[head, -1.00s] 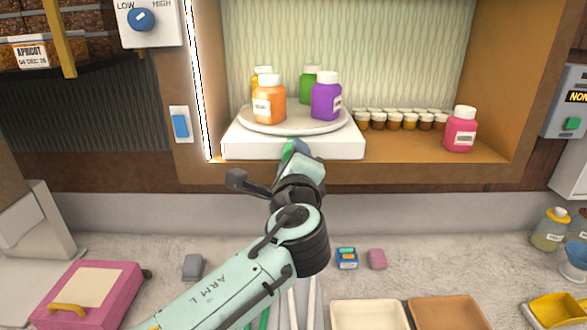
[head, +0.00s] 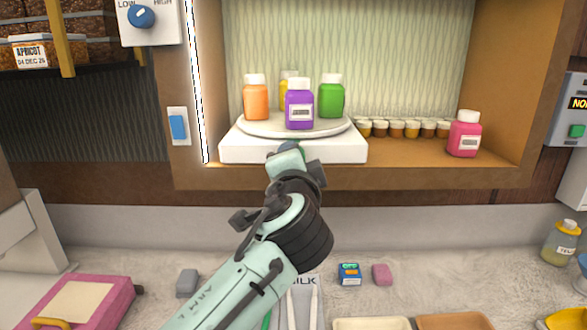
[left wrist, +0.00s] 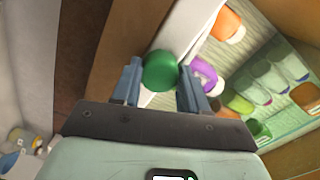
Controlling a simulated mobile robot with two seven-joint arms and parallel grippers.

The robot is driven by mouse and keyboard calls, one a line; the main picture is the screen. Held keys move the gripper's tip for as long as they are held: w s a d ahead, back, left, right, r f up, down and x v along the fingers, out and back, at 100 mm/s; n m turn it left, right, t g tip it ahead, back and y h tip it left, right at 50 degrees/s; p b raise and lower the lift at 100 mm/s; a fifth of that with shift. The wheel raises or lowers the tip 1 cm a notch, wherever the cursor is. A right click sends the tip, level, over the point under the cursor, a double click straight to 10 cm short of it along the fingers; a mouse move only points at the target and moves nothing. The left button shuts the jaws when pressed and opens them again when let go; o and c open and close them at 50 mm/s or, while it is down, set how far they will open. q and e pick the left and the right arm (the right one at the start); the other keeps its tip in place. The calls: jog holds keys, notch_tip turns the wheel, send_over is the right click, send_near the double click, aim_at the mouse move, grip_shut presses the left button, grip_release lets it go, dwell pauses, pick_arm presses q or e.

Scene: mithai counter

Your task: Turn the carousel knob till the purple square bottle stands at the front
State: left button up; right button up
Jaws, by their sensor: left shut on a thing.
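The purple square bottle (head: 299,107) stands at the front middle of the round carousel plate (head: 246,130), its label facing me. An orange bottle (head: 256,101) is at the left of the plate, a green bottle (head: 331,99) at the right and a yellow bottle (head: 289,80) behind, partly hidden. The white carousel base (head: 240,150) sits on the niche floor. In the left wrist view the round green knob (left wrist: 160,72) is between the fingers of my left gripper (left wrist: 156,88), which is shut on it. In the head view my left arm hides most of the knob. My right gripper is not in view.
A pink bottle (head: 465,136) stands at the right in the niche, beside a row of small jars (head: 396,129). On the counter below are a pink case (head: 85,300), a grey block (head: 187,283) and a small pink block (head: 382,274).

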pick_arm(q)
jog(key=shift+n, duration=0.7)
jog(key=o, duration=1.1)
jog(key=shift+c, duration=0.2)
jog(key=s+b, duration=0.4)
jog(key=s, duration=0.9)
jog(key=shift+s+r, duration=0.2)
jog(key=shift+r, duration=0.05)
